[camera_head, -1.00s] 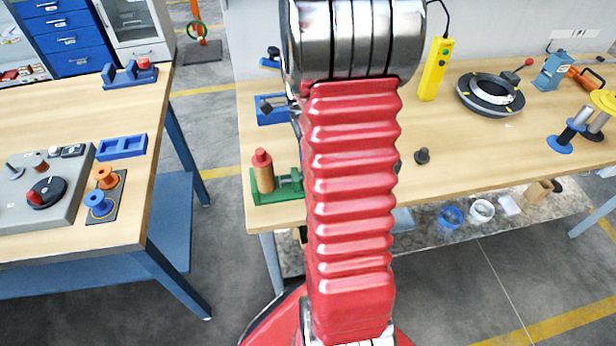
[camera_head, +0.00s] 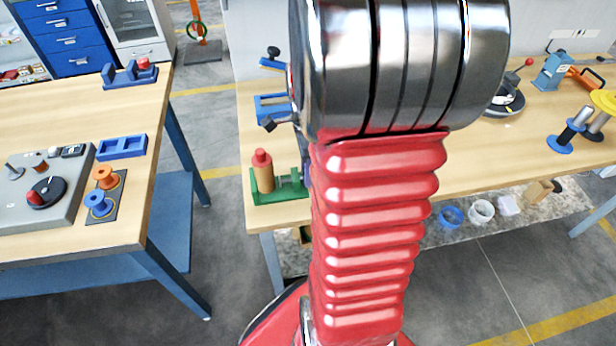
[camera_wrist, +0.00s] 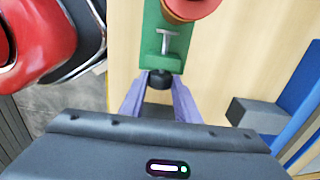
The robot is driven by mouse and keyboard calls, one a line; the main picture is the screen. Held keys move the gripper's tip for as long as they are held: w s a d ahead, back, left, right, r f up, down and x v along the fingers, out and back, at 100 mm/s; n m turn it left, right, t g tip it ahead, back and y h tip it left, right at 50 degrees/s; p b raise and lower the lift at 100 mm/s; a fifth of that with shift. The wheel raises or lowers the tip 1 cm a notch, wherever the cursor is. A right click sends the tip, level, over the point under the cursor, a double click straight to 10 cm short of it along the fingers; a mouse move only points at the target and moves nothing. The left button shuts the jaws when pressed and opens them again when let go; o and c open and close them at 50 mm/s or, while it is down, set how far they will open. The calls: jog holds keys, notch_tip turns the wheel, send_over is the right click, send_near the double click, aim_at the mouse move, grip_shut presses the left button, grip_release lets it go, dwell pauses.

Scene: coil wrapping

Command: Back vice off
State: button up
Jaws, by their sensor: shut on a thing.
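The green vice (camera_head: 280,190) stands at the left front corner of the right-hand bench. A tan cylinder with a red top (camera_head: 262,172) stands upright in it. In the wrist view, the green vice (camera_wrist: 152,45) runs down from the top edge, with the red top (camera_wrist: 192,8) partly cut off. A grey T-shaped screw lies on the vice, and a dark knob (camera_wrist: 160,82) is at its near end. My gripper (camera_wrist: 160,77) has its two pale purple fingers on either side of this knob and is shut on it. In the head view my arm hides most of the gripper.
A blue holder (camera_head: 270,105) stands behind the vice, close to my arm. A blue piece with a grey block (camera_wrist: 255,115) lies right of the gripper in the wrist view. The left table (camera_head: 60,110) is across a floor gap. A round dark fixture (camera_head: 507,100) is partly hidden by my arm.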

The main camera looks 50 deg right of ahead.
jog(key=shift+s+a+t+h, duration=0.2)
jog(key=shift+t+h, duration=0.35)
jog(key=shift+t, duration=0.25)
jog(key=shift+s+a+t+h, duration=0.1)
jog(key=shift+s+t+h, duration=0.05)
jog(key=shift+t+h, duration=0.55)
jog(key=o, duration=0.6)
jog(key=shift+w+d+y, duration=0.1)
jog(key=shift+y, duration=0.25)
jog(key=shift+w+d+g+y, duration=0.15)
jog(key=shift+g+y, duration=0.3)
jog(key=shift+g, duration=0.3)
jog(key=shift+w+g+y, duration=0.1)
jog(key=shift+g+y, duration=0.35)
jog(key=shift+g, duration=0.3)
